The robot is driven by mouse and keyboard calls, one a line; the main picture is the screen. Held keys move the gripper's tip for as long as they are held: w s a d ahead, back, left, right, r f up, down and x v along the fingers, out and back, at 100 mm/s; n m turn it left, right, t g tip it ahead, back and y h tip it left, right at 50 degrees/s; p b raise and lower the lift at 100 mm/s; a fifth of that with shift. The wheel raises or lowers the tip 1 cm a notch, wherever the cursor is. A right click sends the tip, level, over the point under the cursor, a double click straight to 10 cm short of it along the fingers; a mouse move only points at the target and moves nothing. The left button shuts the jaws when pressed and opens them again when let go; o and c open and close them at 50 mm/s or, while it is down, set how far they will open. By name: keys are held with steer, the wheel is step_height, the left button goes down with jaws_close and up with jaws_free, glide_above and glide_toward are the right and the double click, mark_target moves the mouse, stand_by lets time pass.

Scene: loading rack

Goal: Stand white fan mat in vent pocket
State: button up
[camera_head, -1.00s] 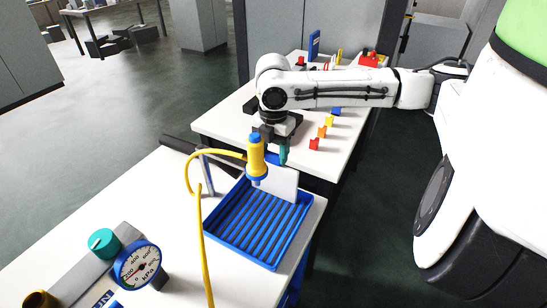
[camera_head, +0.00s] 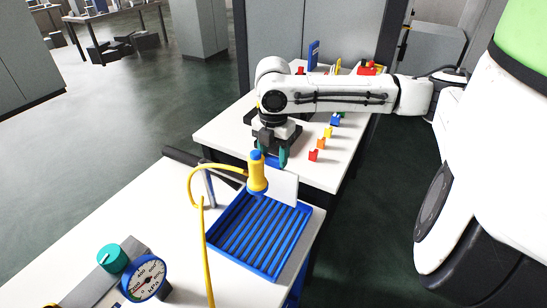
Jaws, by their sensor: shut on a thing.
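The white fan mat (camera_head: 285,188) is a thin white sheet held upright at the far end of the blue slotted rack (camera_head: 232,253). My gripper (camera_head: 271,161) is above the mat, with teal fingers pointing down. It is shut on the mat near its top edge, where a small blue part shows between the fingers. A yellow nozzle with a blue cap hides the mat's left part and some of the grip. I cannot tell whether the mat's lower edge touches the rack. I cannot tell which part is the vent pocket.
The yellow nozzle (camera_head: 258,181) and its hose (camera_head: 204,240) stand close in front of my gripper. A pressure gauge (camera_head: 146,278) and a teal knob (camera_head: 112,258) are at the lower left. Small coloured holders (camera_head: 320,144) line the far table.

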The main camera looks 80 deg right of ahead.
step_height(320, 180, up, 4)
steer(key=shift+f+p, duration=0.1)
steer(key=shift+p, duration=1.1)
steer(key=shift+r, duration=1.2)
